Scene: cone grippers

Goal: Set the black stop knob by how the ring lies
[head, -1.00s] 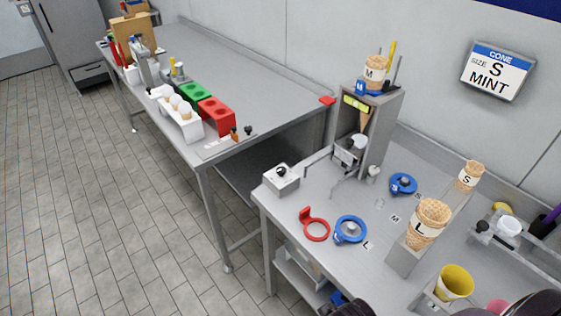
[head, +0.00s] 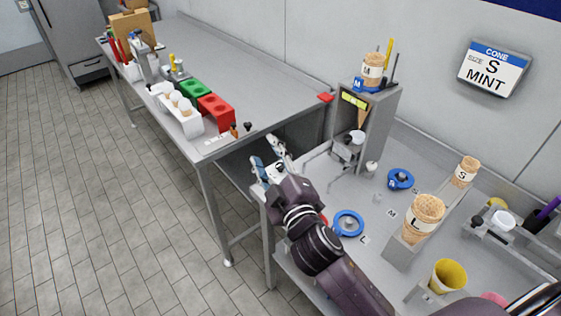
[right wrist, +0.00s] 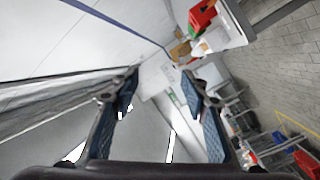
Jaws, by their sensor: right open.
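A small black knob (head: 248,126) and an orange knob (head: 234,131) stand by a marked plate at the near corner of the far table. A grey box with a dark knob on the near bench, seen earlier, is now hidden behind my right gripper (head: 268,157). That gripper is open and empty over the bench's left end; its spread fingers also show in the right wrist view (right wrist: 158,95). Which black knob is the stop knob, I cannot tell. One blue ring (head: 348,223) lies flat near the L mark, another blue ring (head: 400,180) farther back. The red ring is mostly behind my arm.
A grey tower (head: 375,125) holds a cone marked M. A wall sign (head: 494,71) reads CONE, SIZE S, MINT. Cones marked L (head: 424,220) and S (head: 465,171) stand in a grey rack. A yellow cup (head: 448,275) stands at the front right. A gap separates the tables.

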